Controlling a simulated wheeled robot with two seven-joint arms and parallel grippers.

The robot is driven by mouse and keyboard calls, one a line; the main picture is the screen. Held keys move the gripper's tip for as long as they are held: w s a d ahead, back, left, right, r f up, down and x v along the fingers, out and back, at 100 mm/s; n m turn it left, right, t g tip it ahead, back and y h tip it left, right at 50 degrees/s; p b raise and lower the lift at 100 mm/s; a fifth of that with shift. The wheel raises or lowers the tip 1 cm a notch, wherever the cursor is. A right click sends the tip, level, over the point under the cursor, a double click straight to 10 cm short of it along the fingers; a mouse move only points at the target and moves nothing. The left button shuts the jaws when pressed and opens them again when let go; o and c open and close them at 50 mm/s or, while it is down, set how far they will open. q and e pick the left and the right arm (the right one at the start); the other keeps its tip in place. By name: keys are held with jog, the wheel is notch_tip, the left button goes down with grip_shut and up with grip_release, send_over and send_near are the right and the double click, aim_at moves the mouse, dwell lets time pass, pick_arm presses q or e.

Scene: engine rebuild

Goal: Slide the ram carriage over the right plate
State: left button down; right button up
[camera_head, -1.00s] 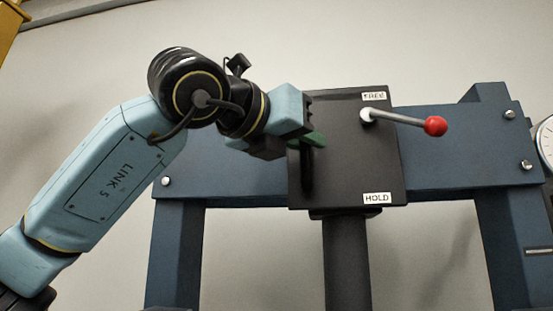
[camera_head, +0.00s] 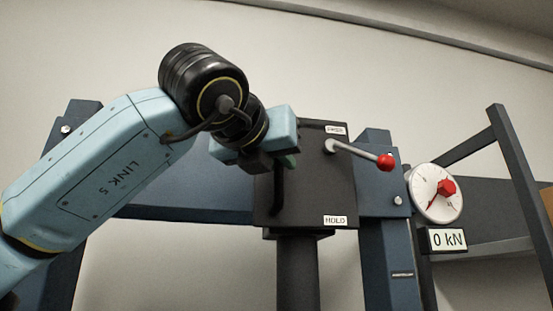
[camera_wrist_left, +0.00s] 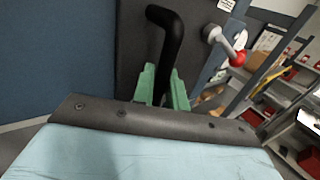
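The ram carriage (camera_head: 325,185) is a dark box on the blue press beam (camera_head: 185,190), with the ram (camera_head: 298,275) hanging below. It sits at the beam's right part, close beside the right post (camera_head: 385,265). Its black handle (camera_head: 278,190) also shows in the wrist view (camera_wrist_left: 172,35). My left gripper (camera_wrist_left: 163,88) has its green fingers on both sides of this handle, closed on it. The lever (camera_head: 355,152) with a red ball has its hub by the upper label; a HOLD label is below. The right plate and my right gripper are out of view.
A round gauge (camera_head: 436,193) with a red pointer knob and a display (camera_head: 446,240) reading 0 kN are right of the press. A dark slanted frame (camera_head: 517,170) stands farther right. Shelves (camera_wrist_left: 275,90) show in the wrist view.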

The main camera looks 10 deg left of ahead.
pick_arm(q)
jog(key=c, duration=1.8)
grip_release()
jog(key=shift+d, duration=0.2)
jog(key=shift+o, duration=0.2)
